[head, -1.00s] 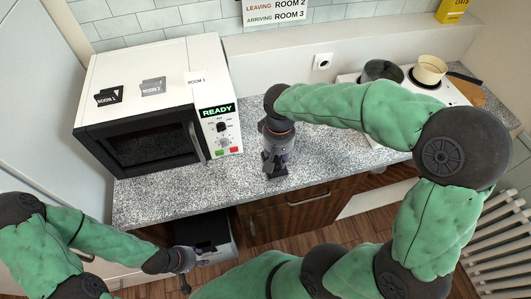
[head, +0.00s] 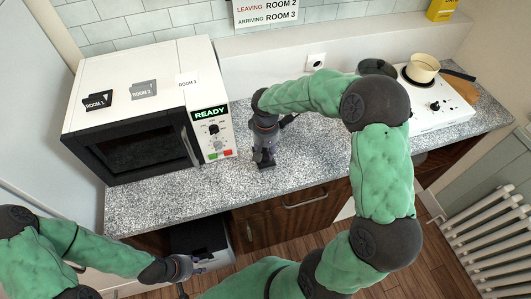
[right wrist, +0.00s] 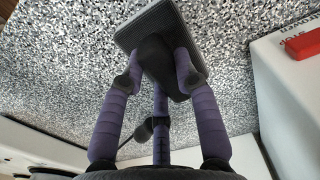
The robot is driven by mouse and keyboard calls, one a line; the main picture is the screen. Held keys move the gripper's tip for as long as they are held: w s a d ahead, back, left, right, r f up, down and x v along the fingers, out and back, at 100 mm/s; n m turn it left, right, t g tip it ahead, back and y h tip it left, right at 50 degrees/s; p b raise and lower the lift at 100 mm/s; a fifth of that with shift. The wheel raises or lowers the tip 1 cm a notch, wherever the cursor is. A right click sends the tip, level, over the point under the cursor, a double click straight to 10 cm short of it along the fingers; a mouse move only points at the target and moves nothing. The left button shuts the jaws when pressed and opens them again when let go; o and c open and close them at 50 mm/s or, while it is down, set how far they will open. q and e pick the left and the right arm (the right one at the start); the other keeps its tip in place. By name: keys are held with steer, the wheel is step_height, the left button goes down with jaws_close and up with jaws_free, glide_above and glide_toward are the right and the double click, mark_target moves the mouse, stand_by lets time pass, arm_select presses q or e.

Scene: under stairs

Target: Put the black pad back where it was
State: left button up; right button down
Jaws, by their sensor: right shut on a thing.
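The black pad (right wrist: 148,22) is a dark, ridged rectangular block with a rounded black grip, seen at the top of the right wrist view. My right gripper (right wrist: 165,72) is shut on that grip, its purple fingers on either side. In the head view my right gripper (head: 264,158) points down over the front of the speckled counter, just right of the microwave; the pad is mostly hidden there. I cannot tell whether the pad touches the counter. My left gripper (head: 190,266) is low at the left by a dark open bin; its finger state is unclear.
The white microwave (head: 208,88) reads READY and carries black, grey and white room cards. The speckled counter (head: 310,150) is clear right of the gripper. A white hob (head: 440,118) with a cream pot (head: 424,70) stands farther right. The dark bin (head: 200,238) is below the counter.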

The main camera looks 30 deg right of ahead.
mark_target(266, 151)
steer(key=shift+f, duration=0.45)
steer(key=shift+f, duration=0.15)
steer(key=c, duration=0.9)
jaws_free()
steer(key=shift+r, duration=0.3)
step_height(266, 151, up, 12)
steer(key=shift+f+p, duration=0.1)
steer(key=shift+p, duration=0.95)
